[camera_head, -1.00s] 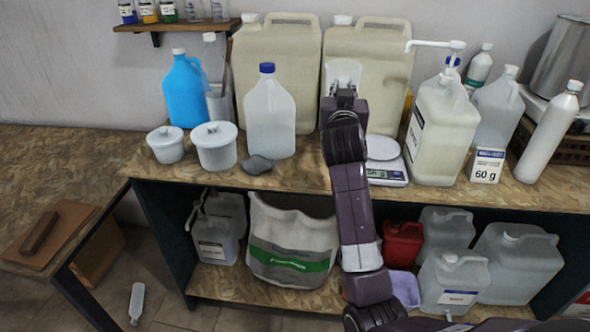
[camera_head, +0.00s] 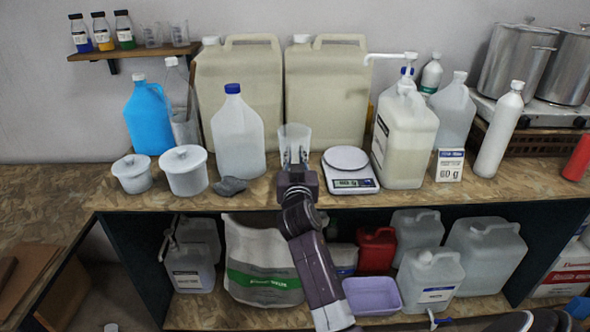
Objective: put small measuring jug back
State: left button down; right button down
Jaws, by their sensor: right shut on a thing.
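My right gripper (camera_head: 295,165) is shut on a small clear measuring jug (camera_head: 295,139). The jug is upright, in front of the gap between the two large beige drums, to the left of the scale. Its lower part is partly hidden by my gripper fingers. I cannot tell whether its base touches the bench (camera_head: 400,198). A digital scale (camera_head: 352,182) with an empty round pan stands just right of my gripper. My left gripper is not in view.
A clear jug with a blue cap (camera_head: 237,140) and a grey cloth (camera_head: 229,186) are left of my gripper. A pump canister (camera_head: 404,145) and a "60 g" card (camera_head: 449,165) are right of the scale. A wall shelf (camera_head: 130,54) holds small bottles and clear cups.

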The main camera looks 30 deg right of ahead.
notch_tip(320, 180, down, 5)
jog(key=shift+r, duration=0.2)
jog(key=shift+f, duration=0.1)
jog(key=shift+b, duration=0.3)
jog(key=shift+f, duration=0.2)
jog(key=c, duration=1.9)
grip_release()
jog(key=shift+r, duration=0.1)
